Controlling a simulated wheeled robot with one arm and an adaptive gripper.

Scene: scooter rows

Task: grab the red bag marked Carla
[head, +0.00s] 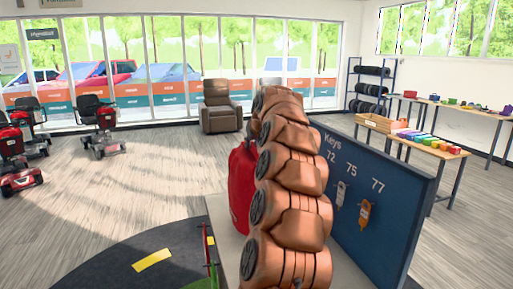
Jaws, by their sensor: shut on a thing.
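A red bag-like thing (240,188) shows just left of my copper arm, at the pale counter (222,214). My arm covers its right side, and no name can be read on it. I cannot tell whether it rests on the counter or hangs above it. My gripper does not show; my own arm links stand upright in the middle of the picture and hide what is behind them.
A blue key board (380,222) with tagged keys stands right of my arm. Mobility scooters (100,122) stand at the left and an armchair (221,105) at the back. Tables (420,146) with coloured items stand at the right. Open floor lies at the left.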

